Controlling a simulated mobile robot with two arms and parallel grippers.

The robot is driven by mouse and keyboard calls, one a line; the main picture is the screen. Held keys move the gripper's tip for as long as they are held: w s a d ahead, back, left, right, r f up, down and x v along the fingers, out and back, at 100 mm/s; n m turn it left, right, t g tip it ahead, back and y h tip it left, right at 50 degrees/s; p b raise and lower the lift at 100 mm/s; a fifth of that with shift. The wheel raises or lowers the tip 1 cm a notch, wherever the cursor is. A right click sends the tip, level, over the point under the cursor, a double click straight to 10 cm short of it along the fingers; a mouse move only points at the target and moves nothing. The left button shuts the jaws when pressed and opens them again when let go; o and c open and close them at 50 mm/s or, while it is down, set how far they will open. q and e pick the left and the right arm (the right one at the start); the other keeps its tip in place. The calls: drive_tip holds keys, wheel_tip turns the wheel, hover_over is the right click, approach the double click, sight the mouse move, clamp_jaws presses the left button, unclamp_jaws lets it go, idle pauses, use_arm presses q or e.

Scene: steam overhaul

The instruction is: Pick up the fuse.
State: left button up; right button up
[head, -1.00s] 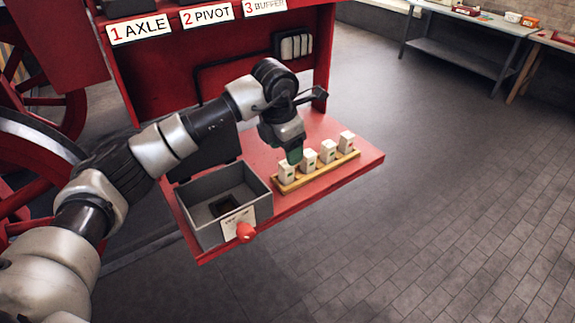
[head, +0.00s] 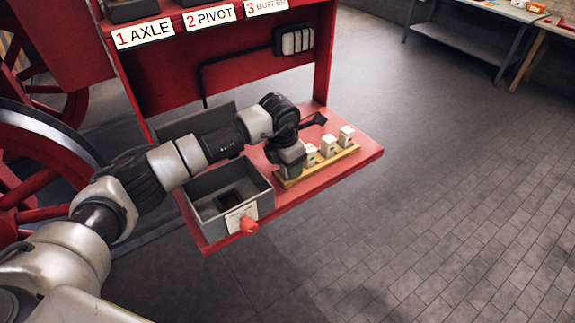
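Several white block-shaped fuses stand in a row on a yellow wooden rack (head: 322,166) on the red shelf. Three show clearly: the nearest to my gripper (head: 311,156), a middle one (head: 328,147) and one at the right end (head: 347,137). My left gripper (head: 290,172) points down at the left end of the rack, where the leftmost fuse stood. That fuse is now mostly hidden behind the gripper. The fingers are too covered and small to tell whether they are open or shut on it. My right gripper is out of view.
A grey open box (head: 205,205) with a dark recess inside stands left of the rack. A red knob (head: 249,226) is at its front. The red shelf (head: 362,157) ends just right of the rack. Signs and a red panel rise behind.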

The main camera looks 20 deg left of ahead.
use_arm(q)
drive_tip(key=c, duration=0.7)
drive_tip(key=shift+r, duration=0.15)
drive_tip(key=shift+r+b, duration=0.25)
drive_tip(key=shift+b, duration=0.1)
drive_tip(key=r+b, duration=0.1)
drive_tip(key=r, duration=0.1)
drive_tip(key=r+b, duration=0.1)
drive_tip(key=shift+s+d+r+b, duration=0.25)
drive_tip(key=shift+s+d+b, duration=0.05)
drive_tip(key=shift+s+d+r+b, duration=0.7)
drive_tip(key=shift+s+d+r, duration=0.45)
drive_tip(key=shift+s, duration=0.25)
drive_tip(key=shift+s+d+r+b, duration=0.65)
drive_tip(key=shift+s+d+r, duration=0.55)
drive_tip(key=shift+s, duration=0.2)
drive_tip(key=shift+s+d+r+b, duration=0.7)
drive_tip(key=shift+s+d+r, duration=0.45)
drive_tip(key=shift+s, duration=0.25)
